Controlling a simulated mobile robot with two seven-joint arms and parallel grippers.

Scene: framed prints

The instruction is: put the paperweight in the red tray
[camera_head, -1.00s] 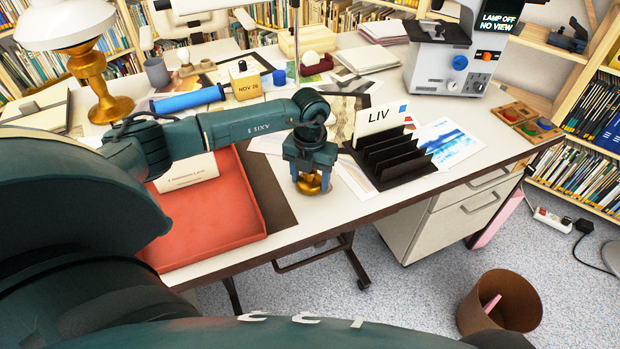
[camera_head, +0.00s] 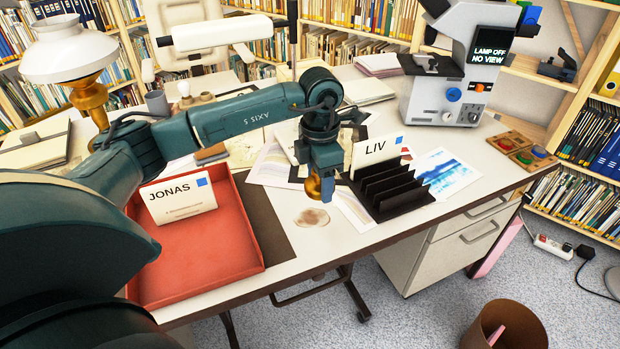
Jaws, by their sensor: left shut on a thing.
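The brass-coloured paperweight (camera_head: 313,188) is held in my left gripper (camera_head: 321,190), above the desk and partly hidden by the fingers. Below it lies a paper with a brown stain (camera_head: 311,217). The red tray (camera_head: 215,258) is on the desk's front left, to the left of the gripper. A white card marked JONAS (camera_head: 180,200) stands in the tray. My right gripper is not in view.
A black rack (camera_head: 400,205) with a white LIV card (camera_head: 376,151) stands just right of the gripper. A dark mat (camera_head: 262,222) borders the tray. A white lamp (camera_head: 68,50) stands at left, a grey device (camera_head: 445,95) at right.

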